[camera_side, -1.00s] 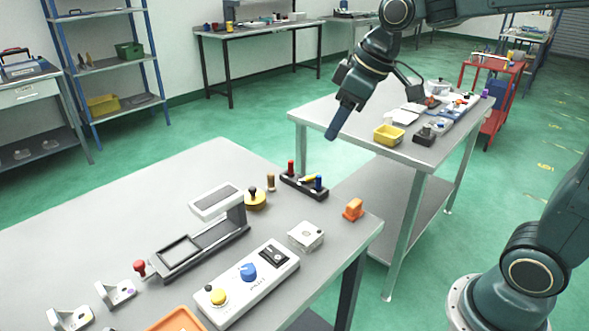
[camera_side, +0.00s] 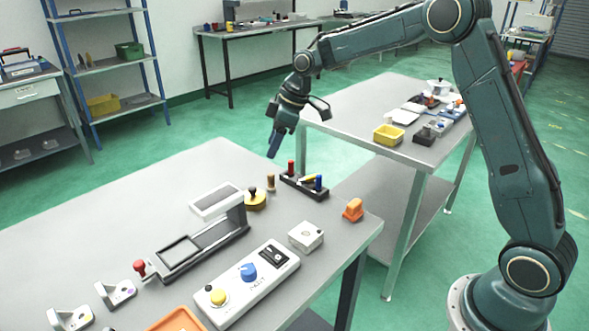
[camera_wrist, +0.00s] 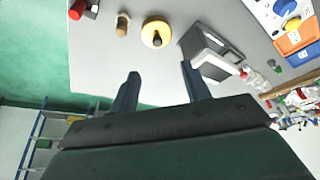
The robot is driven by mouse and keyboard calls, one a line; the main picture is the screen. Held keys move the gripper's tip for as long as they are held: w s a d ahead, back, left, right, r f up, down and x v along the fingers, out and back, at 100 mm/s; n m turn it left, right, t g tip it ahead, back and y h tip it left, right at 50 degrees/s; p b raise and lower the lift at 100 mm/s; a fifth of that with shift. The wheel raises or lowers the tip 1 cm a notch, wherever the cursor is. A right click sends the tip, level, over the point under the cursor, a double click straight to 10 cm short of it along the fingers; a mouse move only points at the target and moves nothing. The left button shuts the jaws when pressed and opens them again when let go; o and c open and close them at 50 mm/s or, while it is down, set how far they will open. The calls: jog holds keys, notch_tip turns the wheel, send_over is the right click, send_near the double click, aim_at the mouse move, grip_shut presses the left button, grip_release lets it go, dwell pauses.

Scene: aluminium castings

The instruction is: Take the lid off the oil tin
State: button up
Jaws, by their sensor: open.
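A round yellow tin (camera_side: 256,202) with a dark knob on top, which looks like the oil tin, stands upright on the near grey table, to the right of a white-topped stand. It also shows in the wrist view (camera_wrist: 148,36), ahead of the fingers at upper centre. The lid (camera_side: 254,190) appears to be on the tin; its seam is too small to make out. My gripper (camera_side: 273,152) hangs above and behind the tin, near the table's far edge, apart from it. In the wrist view my gripper (camera_wrist: 160,75) is open, with nothing between the fingers.
A brown peg-like item (camera_side: 271,182) and a dark rack (camera_side: 304,187) with red and blue pieces stand close right of the tin. A white control box (camera_side: 247,284) lies in front. The table's back left is clear.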

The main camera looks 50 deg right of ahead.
jog(key=shift+w+f, duration=0.4)
jog(key=shift+f, duration=0.15)
jog(key=shift+f, duration=0.1)
send_over(254, 188)
jog(key=s+d, duration=0.2)
jog(key=shift+w+a+f, duration=0.1)
jog(key=shift+a+f, duration=0.05)
jog(key=shift+f, duration=1.8)
jog(key=shift+w+a+f, duration=0.1)
jog(key=shift+f, duration=1.8)
jog(key=shift+x, duration=2.6)
grip_shut()
